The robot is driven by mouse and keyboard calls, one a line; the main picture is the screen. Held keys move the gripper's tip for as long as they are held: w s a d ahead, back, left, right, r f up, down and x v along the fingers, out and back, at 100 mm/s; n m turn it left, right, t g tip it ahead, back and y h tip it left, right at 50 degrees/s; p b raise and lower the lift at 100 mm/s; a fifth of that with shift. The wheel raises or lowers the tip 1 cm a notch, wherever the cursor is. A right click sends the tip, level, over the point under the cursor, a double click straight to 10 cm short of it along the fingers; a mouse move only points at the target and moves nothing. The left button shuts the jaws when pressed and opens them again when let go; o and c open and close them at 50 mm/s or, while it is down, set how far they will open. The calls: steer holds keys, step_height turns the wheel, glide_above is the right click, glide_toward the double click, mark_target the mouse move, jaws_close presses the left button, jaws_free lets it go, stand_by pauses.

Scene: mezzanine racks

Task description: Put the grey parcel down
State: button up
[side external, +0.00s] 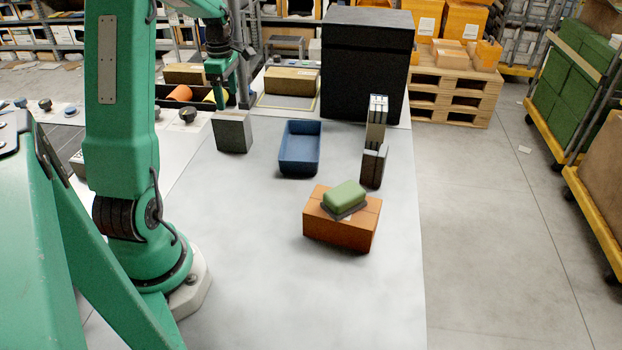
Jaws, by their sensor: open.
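The grey parcel (233,135), a dark grey box, stands upright on the pale worktop (260,230), left of the blue tray. My gripper (232,101) is green and points down. In the picture its fingertips are just above and behind the parcel's top edge. It is open with nothing between its fingers, and the parcel appears free of it. The exact gap in depth is hard to tell from this one view.
An empty blue tray (300,168) lies right of the parcel. An orange-brown box (342,233) bears a green block (345,194). Slim grey upright items (374,165) and a big black box (366,70) stand beyond. The front worktop is clear.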

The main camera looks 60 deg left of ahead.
steer(key=shift+r, duration=0.7)
steer(key=shift+w+d+r, duration=0.15)
steer(key=shift+d+r, duration=0.05)
steer(key=shift+d, duration=0.05)
steer(key=d+r+m+t, duration=0.1)
steer(key=d+r+m, duration=0.25)
steer(key=d, duration=0.25)
steer(key=d+r+m+t+y, duration=0.1)
steer(key=d+r+m, duration=0.1)
steer(key=d+m, duration=0.4)
steer(key=d+r+m+t, duration=0.1)
steer(key=d+r+m, duration=0.2)
steer(key=d, duration=0.4)
steer(key=s+d+m+t, duration=0.1)
steer(key=s+d+m, duration=0.4)
steer(key=d+m, duration=0.2)
steer(key=s+d+m+t+h, duration=0.1)
steer(key=s+d+m, duration=0.3)
steer(key=d+m, duration=0.3)
steer(key=shift+s+d+f+t, duration=0.2)
steer(key=shift+s+d+t, duration=0.15)
steer(key=shift+d, duration=0.2)
